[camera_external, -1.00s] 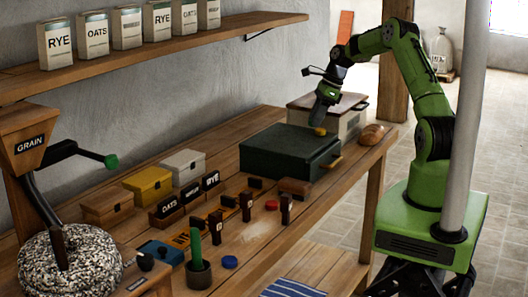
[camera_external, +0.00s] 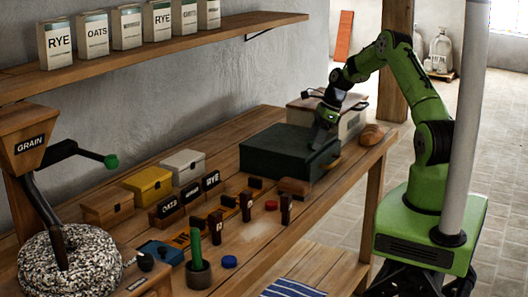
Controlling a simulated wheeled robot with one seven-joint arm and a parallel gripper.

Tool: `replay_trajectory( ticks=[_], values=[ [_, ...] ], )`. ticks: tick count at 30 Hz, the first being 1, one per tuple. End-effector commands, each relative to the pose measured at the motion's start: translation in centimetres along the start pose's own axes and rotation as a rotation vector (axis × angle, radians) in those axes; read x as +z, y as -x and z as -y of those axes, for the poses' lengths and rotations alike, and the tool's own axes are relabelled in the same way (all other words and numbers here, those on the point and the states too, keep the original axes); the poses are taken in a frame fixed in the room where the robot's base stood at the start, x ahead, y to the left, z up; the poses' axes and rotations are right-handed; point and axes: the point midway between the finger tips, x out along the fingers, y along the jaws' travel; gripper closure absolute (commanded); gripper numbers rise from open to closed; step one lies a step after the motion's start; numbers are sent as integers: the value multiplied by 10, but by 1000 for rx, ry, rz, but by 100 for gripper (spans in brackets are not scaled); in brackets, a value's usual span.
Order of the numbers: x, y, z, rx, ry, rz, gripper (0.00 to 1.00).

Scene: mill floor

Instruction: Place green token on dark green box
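The dark green box (camera_external: 272,152) stands on the workbench towards its far end, lid down, with a brass-coloured handle on its right side. My gripper (camera_external: 317,146) points down at the right end of the box's lid, very close to it or touching. The fingers are too small and dark to tell whether they are open or shut, or hold anything. I cannot make out a green token; the area under my fingertips is hidden.
A red token (camera_external: 271,205) and a blue token (camera_external: 229,262) lie on the bench. Upright dark blocks (camera_external: 246,207) stand between. A cream box (camera_external: 345,122) stands behind the green box, bread (camera_external: 371,135) to its right. A green stick (camera_external: 194,245) stands in a pot.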

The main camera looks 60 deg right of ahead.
Motion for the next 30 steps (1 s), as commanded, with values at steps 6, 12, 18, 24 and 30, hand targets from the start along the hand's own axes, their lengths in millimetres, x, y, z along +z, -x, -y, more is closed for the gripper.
replay_trajectory(
  ticks=[6,12,18,24,30],
  values=[
    [0,0,0,1,1,0,37],
    [1,32,1,-4,-1,0,37],
    [2,88,1,-5,0,1,37],
    [2,120,0,-1,0,1,37],
    [37,143,-34,-12,247,-56,37]
  ],
)
